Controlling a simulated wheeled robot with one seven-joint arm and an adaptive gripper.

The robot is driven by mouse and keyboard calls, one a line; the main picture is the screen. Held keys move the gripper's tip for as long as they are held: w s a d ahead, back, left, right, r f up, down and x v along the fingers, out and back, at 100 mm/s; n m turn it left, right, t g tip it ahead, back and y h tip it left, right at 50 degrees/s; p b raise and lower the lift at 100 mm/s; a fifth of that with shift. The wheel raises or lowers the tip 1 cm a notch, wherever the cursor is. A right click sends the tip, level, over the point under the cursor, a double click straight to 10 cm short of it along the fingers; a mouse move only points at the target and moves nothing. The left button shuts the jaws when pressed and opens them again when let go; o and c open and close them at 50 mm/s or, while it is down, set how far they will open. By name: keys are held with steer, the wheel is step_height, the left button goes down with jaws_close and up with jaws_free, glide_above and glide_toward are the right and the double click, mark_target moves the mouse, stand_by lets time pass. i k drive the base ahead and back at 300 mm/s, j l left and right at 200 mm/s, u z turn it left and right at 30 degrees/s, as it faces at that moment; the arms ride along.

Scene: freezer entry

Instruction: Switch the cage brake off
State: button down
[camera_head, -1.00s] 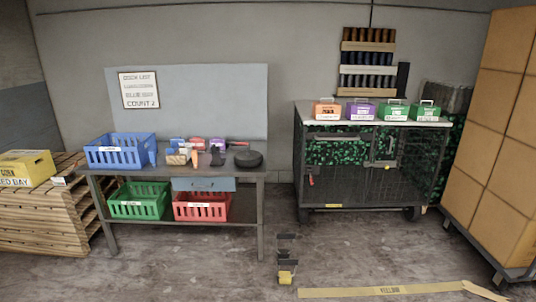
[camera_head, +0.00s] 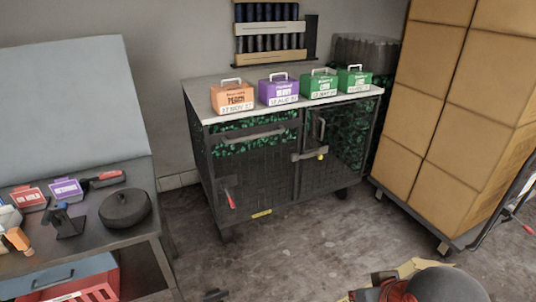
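The cage (camera_head: 250,180) is a dark mesh trolley on casters with a pale top, standing against the back wall in the middle of the view. A small lever with a red tip (camera_head: 230,198) sits low on its front left; it looks like the brake, but I cannot read its setting. A door latch (camera_head: 310,155) with a yellow spot is on the front, right of centre. Green-speckled contents show through the mesh. My gripper is not in view. A grey rounded shape (camera_head: 447,285) at the bottom edge may be part of my arm.
Orange (camera_head: 232,98), purple (camera_head: 278,92) and two green boxes stand on the cage top. A tall carton stack (camera_head: 455,110) on a wheeled base stands right. The floor (camera_head: 280,255) before the cage is mostly clear.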

mark_target(232, 204)
steer(key=i+l+z, duration=0.25)
steer(key=i+z, duration=0.15)
steer(key=i, duration=0.2)
steer(key=i+l+z, duration=0.1)
steer(key=i+z, duration=0.3)
steer(key=i, duration=0.2)
steer(key=i+j+z, duration=0.1)
steer(key=i+z, duration=0.25)
steer(key=i, duration=0.3)
steer(key=i+j+z, duration=0.4)
steer(key=i, duration=0.2)
steer(key=i+z, duration=0.3)
steer(key=i, duration=0.85)
steer(key=u, duration=3.85)
